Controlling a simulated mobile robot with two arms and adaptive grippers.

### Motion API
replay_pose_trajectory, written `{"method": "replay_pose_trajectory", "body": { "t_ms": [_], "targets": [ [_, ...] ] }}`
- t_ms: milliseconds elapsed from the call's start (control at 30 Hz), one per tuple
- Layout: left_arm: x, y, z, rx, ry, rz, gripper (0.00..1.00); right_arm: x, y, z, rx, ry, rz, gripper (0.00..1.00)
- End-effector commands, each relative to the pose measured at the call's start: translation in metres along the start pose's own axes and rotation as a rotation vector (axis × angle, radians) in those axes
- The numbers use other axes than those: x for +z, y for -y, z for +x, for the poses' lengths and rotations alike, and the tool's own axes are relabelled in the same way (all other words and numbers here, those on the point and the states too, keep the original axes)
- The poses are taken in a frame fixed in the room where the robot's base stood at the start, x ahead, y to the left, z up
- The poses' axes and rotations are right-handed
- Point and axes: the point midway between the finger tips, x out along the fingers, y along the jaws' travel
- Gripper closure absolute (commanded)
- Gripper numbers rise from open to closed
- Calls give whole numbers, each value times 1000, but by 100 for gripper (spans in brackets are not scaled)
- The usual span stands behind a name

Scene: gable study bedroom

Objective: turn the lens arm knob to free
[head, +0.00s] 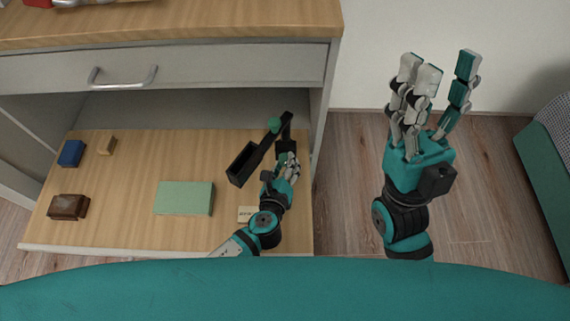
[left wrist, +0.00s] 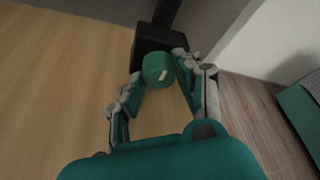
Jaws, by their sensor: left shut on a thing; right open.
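A black lens stand lies at the right of the wooden board, with a dark trough-like part (head: 243,165) and a slanting black arm (head: 264,143). A green round part (head: 273,124) sits on the arm. My left gripper (head: 288,166) is at the stand's near right end. In the left wrist view, a green knob (left wrist: 158,70) with a short white mark sits against a black block (left wrist: 160,42). My left gripper's fingers (left wrist: 160,86) are shut on it from both sides. My right gripper (head: 433,92) is open and empty, raised over the floor.
A drawer front (head: 200,73) stands behind.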

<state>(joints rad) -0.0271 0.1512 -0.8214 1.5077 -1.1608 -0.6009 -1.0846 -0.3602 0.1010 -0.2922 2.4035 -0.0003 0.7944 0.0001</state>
Motion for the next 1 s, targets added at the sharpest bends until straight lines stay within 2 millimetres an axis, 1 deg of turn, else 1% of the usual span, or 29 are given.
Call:
{"method": "replay_pose_trajectory", "body": {
  "t_ms": [33,167,200,467,567,667,800,900,1000],
  "targets": [
    [0,-1,0,3,0,-2,63,0,0,0,0,0,0,57],
    [0,-1,0,2,0,-1,46,0,0,0,0,0,0,57],
    [0,-1,0,2,0,-1,44,0,0,0,0,0,0,57],
    [0,-1,0,4,-1,3,44,0,0,1,1,2,1,57],
    [0,1,0,14,0,31,44,0,0,3,1,2,1,57],
    [1,2,-1,45,2,103,44,-2,0,9,1,2,0,57],
    [0,3,0,113,9,270,44,-3,0,11,0,2,0,57],
    [-3,2,1,168,14,397,44,-1,0,5,0,2,0,57],
    [-6,0,2,214,18,508,44,2,0,-6,0,2,0,57]
  ]
}}
